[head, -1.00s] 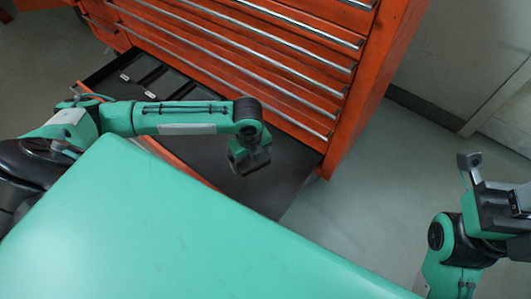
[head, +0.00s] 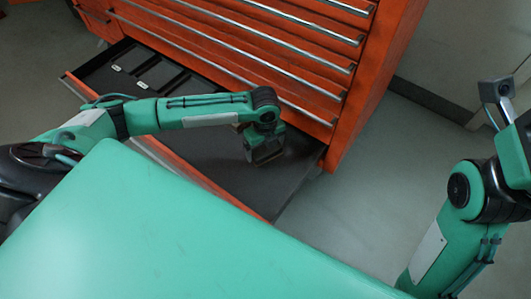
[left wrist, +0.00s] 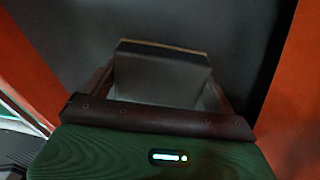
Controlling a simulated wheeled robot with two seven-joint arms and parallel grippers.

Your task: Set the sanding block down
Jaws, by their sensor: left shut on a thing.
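The sanding block (left wrist: 160,75) is a grey block with a thin tan edge, seen in the left wrist view between the fingers of my left gripper (left wrist: 165,85). My left gripper is shut on it. In the head view my left gripper (head: 266,156) points down over the right part of the open drawer (head: 215,160). The block is hard to make out there, as the gripper mostly hides it. I cannot tell whether the block touches the drawer floor. My right arm is at the right edge of the head view, its fingertips out of frame.
The orange tool cabinet (head: 348,125) with several closed drawers rises behind the open drawer. Small pale items and dark dividers lie in the drawer's left part. Its dark floor is bare around my left gripper. Grey floor lies to the right.

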